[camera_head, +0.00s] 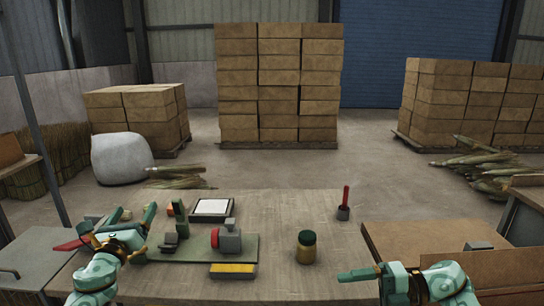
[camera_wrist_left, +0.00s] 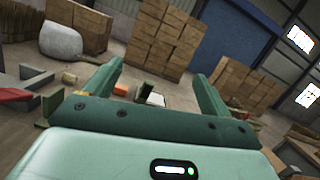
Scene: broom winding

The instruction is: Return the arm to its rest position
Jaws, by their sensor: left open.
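My left gripper (camera_head: 132,217) is at the left of the workbench in the head view, its two green fingers spread apart with nothing between them. In the left wrist view the fingers (camera_wrist_left: 158,88) are also wide apart and empty. My right gripper (camera_head: 358,274) shows at the lower right of the head view, over the gap between the workbench and a brown side table. Only a single finger outline is clear, so its opening is hard to judge. The workbench (camera_head: 320,225) carries a green winding fixture (camera_head: 198,247) with a red and grey part (camera_head: 228,238).
A white-topped tray (camera_head: 212,208) and a yellow block (camera_head: 232,269) lie near the fixture. Stacked boxes (camera_head: 280,85) stand behind on the floor.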

